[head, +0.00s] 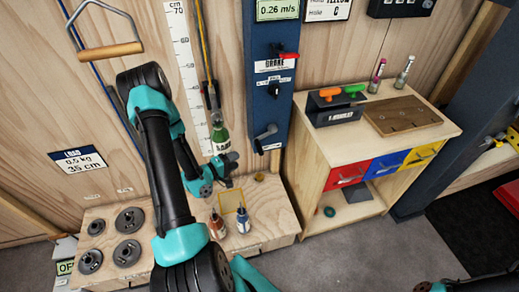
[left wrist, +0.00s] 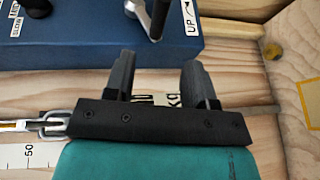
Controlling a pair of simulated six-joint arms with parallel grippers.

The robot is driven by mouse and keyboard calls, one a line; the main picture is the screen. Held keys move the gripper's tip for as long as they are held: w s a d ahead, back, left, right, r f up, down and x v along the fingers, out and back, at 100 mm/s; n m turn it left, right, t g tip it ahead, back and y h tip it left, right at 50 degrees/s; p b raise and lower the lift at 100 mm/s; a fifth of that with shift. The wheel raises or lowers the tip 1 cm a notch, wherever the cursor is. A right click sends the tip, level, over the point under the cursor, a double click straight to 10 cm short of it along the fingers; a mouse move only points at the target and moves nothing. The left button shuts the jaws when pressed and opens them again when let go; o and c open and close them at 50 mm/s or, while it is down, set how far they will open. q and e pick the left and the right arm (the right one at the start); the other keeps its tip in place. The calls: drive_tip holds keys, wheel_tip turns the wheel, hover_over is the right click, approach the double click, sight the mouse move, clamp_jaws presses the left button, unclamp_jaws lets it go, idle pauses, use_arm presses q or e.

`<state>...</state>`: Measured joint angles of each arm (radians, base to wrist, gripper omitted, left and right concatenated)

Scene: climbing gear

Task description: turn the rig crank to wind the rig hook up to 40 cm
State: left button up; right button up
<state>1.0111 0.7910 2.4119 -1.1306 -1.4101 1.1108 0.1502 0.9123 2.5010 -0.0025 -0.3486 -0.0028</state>
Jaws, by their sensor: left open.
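The rig crank (head: 265,133), a metal arm with a dark handle, is low on the blue post; it shows at the top edge of the left wrist view (left wrist: 152,18). My left gripper (head: 233,171) is open, below and left of the crank and apart from it. Its two fingers show in the left wrist view (left wrist: 158,80); a lettered part shows behind them. The rig hook (left wrist: 55,125) shows at the left there. A green load (head: 220,135) hangs beside the scale (head: 187,70) in the head view. A sign (head: 78,160) reads 0.5 kg, 35 cm.
The post (head: 257,110) carries a red brake lever (head: 288,56) and a black knob (head: 273,88). Below is a wooden bench (head: 280,222) with weight discs (head: 130,220) and two small bottles (head: 242,220). A cabinet (head: 310,170) with coloured drawers stands right.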

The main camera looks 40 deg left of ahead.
sight(259, 149)
use_arm(q)
drive_tip(key=x, duration=1.3)
drive_tip(key=shift+w+r, duration=0.1)
drive_tip(key=shift+w, duration=0.3)
drive_tip(key=shift+c, duration=0.3)
clamp_jaws()
